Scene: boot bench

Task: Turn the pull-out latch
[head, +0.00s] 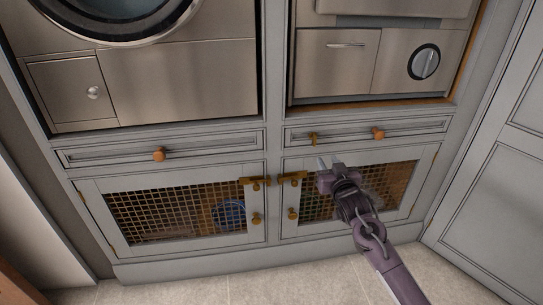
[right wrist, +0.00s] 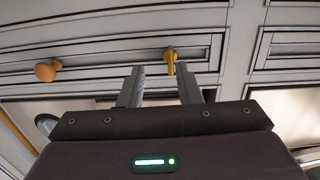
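The pull-out latch, a small brass turn piece (head: 313,139), sits upright at the left end of the right drawer front (head: 350,133). It also shows in the right wrist view (right wrist: 171,58), beyond my fingertips, between them and closer to the right-hand one. My right gripper (head: 328,162) is open and empty, in front of the right cabinet door and just below and right of the latch in the head view. The fingers show apart in the right wrist view (right wrist: 157,75). I see no contact with the latch. My left gripper is out of view.
An orange round knob (head: 378,133) is on the same drawer front, right of the latch. Below are mesh doors with brass latches (head: 292,178) and knobs (head: 292,213). Steel appliances (head: 335,62) stand above. A grey panelled door (head: 495,165) bounds the right side.

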